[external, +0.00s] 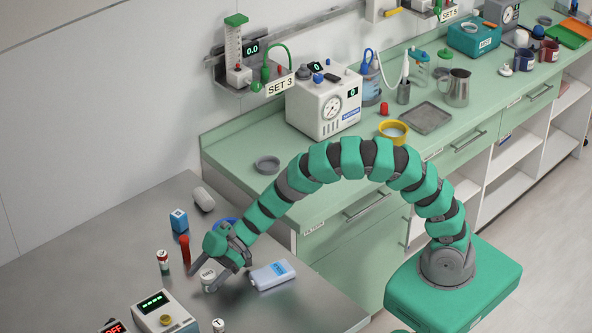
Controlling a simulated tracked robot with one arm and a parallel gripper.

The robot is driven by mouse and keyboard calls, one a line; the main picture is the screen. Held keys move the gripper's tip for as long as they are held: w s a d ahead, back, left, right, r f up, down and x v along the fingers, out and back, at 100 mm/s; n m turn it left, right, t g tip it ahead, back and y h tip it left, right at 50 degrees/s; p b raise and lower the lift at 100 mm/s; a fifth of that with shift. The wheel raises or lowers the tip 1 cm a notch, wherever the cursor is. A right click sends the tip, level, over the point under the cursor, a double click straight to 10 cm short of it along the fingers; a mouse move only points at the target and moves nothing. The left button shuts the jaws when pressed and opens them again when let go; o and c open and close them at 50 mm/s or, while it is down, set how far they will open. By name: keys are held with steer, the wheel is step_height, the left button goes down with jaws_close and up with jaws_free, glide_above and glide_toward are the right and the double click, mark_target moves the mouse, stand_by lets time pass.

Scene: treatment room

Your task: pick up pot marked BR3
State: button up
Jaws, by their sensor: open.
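A small pale pot (207,274) with dark marking on its top stands on the steel table (110,262); the marking is too small to read with certainty. My gripper (228,279) is low over the table, pointing down, with its fingers apart. The pot is right by the fingers, partly covered by one of them. I cannot tell whether they touch it or are around it. Another small white pot (218,325) with a dark mark is at the bottom edge of the picture.
A white and blue pack (272,275) lies close right of my gripper. A red cylinder (184,250), a banded vial (163,262), a blue block (179,221) and a grey cylinder (203,199) stand or lie behind-left. A display box (165,312) is in front. The green counter (330,205) rises behind.

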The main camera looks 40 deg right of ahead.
steer(key=shift+s+a+f, duration=0.1)
steer(key=shift+a+f, duration=0.25)
steer(key=shift+a, duration=0.3)
steer(key=shift+c, duration=0.4)
steer(key=c, duration=1)
steer(key=shift+r, duration=0.1)
